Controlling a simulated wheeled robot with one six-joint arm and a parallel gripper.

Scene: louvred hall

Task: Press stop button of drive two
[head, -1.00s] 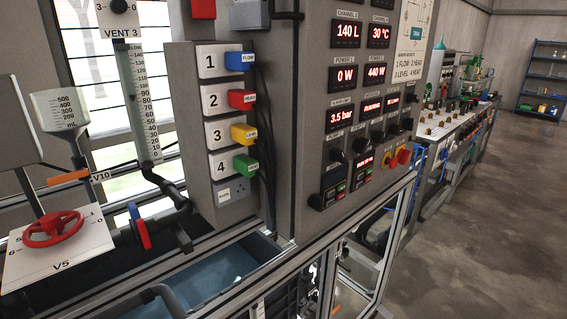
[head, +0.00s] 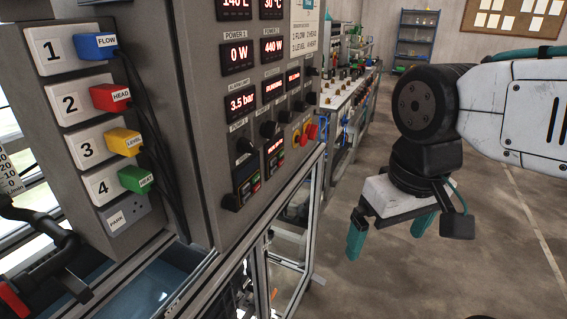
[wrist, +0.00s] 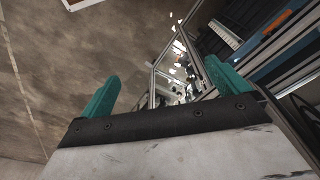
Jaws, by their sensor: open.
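Two small drive units with dark displays and tiny green and red buttons sit low on the grey control panel (head: 200,130) in the head view. The left unit (head: 245,183) is nearer, and the right unit (head: 275,155) has a lit red display. Their labels are too small to read, so I cannot tell which is drive two. My gripper (head: 389,235) is open and empty, with teal fingers pointing down, right of the panel and apart from it. The wrist view also shows the open gripper (wrist: 160,88), with the frame beyond it.
A red mushroom button (head: 312,131) and a yellow-red switch (head: 296,138) sit right of the drive units. Dark knobs are above. Numbered sockets with coloured plugs (head: 104,97) are at left. A metal frame (head: 262,255) stands below the panel. Open floor (head: 480,240) lies to the right.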

